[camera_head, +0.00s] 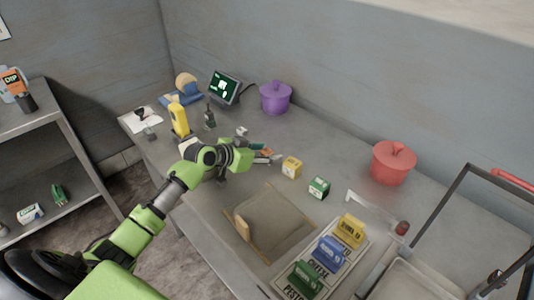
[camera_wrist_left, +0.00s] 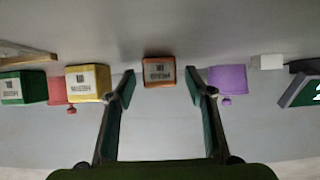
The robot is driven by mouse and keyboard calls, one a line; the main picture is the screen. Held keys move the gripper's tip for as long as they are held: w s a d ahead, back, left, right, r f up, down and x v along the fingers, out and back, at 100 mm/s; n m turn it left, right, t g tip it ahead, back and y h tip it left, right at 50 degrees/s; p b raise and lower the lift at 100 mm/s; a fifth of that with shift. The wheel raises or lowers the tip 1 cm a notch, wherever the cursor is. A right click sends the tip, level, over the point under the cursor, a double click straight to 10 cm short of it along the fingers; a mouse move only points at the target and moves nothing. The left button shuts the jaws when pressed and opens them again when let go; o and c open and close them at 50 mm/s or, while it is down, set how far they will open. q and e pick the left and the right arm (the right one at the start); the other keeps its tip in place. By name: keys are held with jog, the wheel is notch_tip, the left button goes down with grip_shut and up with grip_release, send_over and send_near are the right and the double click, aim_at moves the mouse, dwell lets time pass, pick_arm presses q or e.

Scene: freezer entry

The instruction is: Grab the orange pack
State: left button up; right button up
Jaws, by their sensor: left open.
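The orange pack (camera_wrist_left: 159,72) is a small box with a white barcode label. In the left wrist view it stands centred just beyond the fingertips, in line with the gap between them. In the head view the orange pack (camera_head: 265,150) is mostly hidden by my left gripper (camera_head: 268,157). My left gripper (camera_wrist_left: 160,85) is open, with one finger on each side of the gap and nothing visible held between them. I cannot tell whether the fingertips reach past the pack's near face. My right gripper is in neither view.
A yellow pack (camera_head: 292,167) and a green pack (camera_head: 319,188) stand to the right on the table. A purple pot (camera_head: 275,97), a red pot (camera_head: 393,163) and a screen (camera_head: 224,88) stand behind. A framed mat (camera_head: 270,220) lies in front.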

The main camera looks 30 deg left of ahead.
pick_arm(q)
jog(key=shift+w+d+f, duration=0.1)
jog(key=shift+w+f, duration=0.05)
jog(key=shift+w, duration=0.15)
jog(key=shift+s, duration=0.1)
jog(key=c, duration=1.2)
jog(key=shift+c, duration=0.2)
